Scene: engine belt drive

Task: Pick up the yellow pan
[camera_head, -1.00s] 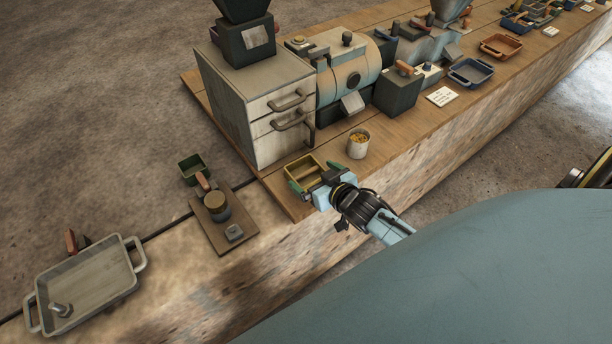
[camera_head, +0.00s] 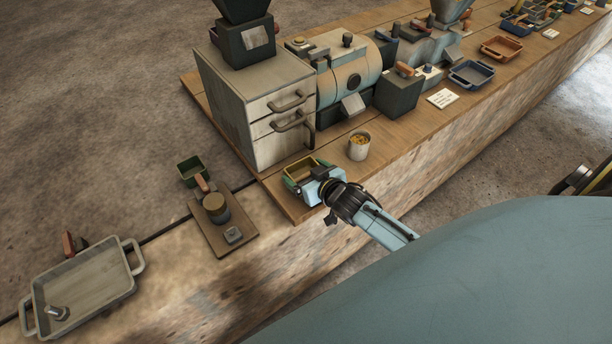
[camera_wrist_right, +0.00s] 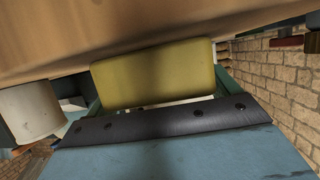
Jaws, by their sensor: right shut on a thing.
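The yellow pan (camera_head: 299,169) is at the front corner of the wooden board, before the drawer cabinet. My right gripper (camera_head: 304,175) is at the pan, with its green-tipped fingers on either side, shut on it. In the right wrist view, the pan's yellow side (camera_wrist_right: 153,72) fills the space ahead of the gripper, just against the wooden surface. The gripper body hides part of the pan in the head view. I cannot tell whether the pan is lifted off the board. My left gripper is not in view.
A cup (camera_head: 359,146) of yellow bits stands close to the right of the pan. The drawer cabinet (camera_head: 256,110) stands behind it. A small board (camera_head: 223,222) with a tamper-like tool and a grey tray (camera_head: 86,285) lie to the left.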

